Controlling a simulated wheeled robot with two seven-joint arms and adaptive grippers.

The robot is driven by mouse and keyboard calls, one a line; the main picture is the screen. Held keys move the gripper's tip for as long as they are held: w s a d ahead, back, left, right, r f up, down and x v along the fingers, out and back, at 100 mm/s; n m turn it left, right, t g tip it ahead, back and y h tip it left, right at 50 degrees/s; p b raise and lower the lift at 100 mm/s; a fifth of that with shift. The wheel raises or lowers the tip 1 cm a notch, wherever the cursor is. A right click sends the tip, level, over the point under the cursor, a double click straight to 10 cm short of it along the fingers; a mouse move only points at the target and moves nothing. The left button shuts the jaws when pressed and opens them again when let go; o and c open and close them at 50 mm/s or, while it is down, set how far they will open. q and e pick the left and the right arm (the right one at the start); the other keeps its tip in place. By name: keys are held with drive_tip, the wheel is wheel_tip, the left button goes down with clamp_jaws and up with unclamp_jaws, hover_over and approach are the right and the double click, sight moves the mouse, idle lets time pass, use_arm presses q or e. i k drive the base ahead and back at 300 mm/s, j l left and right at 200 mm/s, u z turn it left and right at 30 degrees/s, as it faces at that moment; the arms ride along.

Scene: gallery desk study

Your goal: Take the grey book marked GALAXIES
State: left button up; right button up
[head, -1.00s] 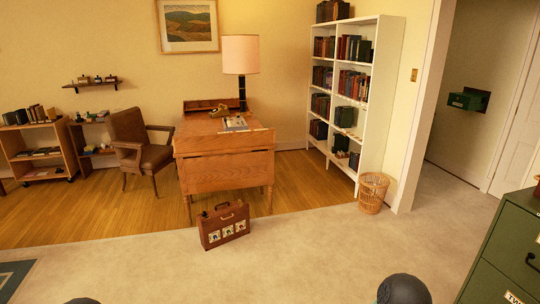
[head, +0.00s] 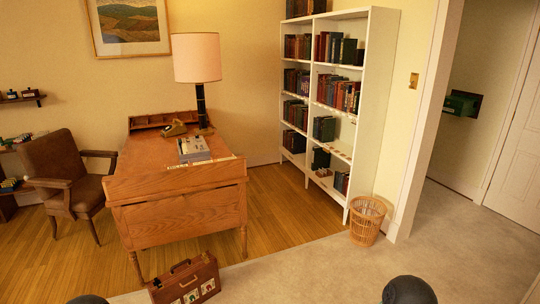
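No book marked GALAXIES can be picked out, as the spine lettering is too small to read. Books stand on the tall white bookcase (head: 372,95) at the back right, several shelves of dark, red, brown and green spines (head: 338,93). A greyish stack of books or papers (head: 194,148) lies on the wooden desk (head: 180,217). Neither of my grippers shows. Only dark rounded parts of my own body show at the bottom edge.
A brown suitcase (head: 184,281) stands on the carpet before the desk. A wicker basket (head: 367,221) stands by the bookcase's right end, near the doorway. A leather chair (head: 65,170) is left of the desk. Carpet at the lower right is open.

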sight(336, 51)
drive_tip(key=i+z, duration=0.2)
drive_tip(key=i, duration=0.5)
drive_tip(key=i+z, duration=0.2)
drive_tip(key=i, duration=0.55)
drive_tip(key=i+j+z, duration=0.25)
drive_tip(key=i, duration=0.45)
drive_tip(key=i+u, duration=0.1)
drive_tip(key=i, duration=0.4)
drive_tip(key=i+l, duration=0.15)
drive_tip(key=i, duration=0.3)
drive_tip(key=i+u, duration=0.15)
drive_tip(key=i, duration=0.35)
drive_tip(key=i+l, duration=0.2)
drive_tip(key=i, duration=0.3)
drive_tip(key=i+l+u, duration=0.15)
drive_tip(key=i, duration=0.3)
drive_tip(key=i+j+u, duration=0.15)
drive_tip(key=i+u, duration=0.2)
drive_tip(key=i, duration=0.6)
drive_tip(key=i+l+u, duration=0.1)
drive_tip(key=i+u, duration=0.25)
drive_tip(key=i, duration=0.65)
drive_tip(key=i+z, duration=0.1)
drive_tip(key=z, duration=0.35)
drive_tip(key=i+z, duration=0.1)
drive_tip(key=z, duration=0.3)
drive_tip(key=j+z, duration=0.1)
drive_tip(key=z, duration=0.35)
drive_tip(key=i+j+z, duration=0.1)
drive_tip(key=z, duration=0.95)
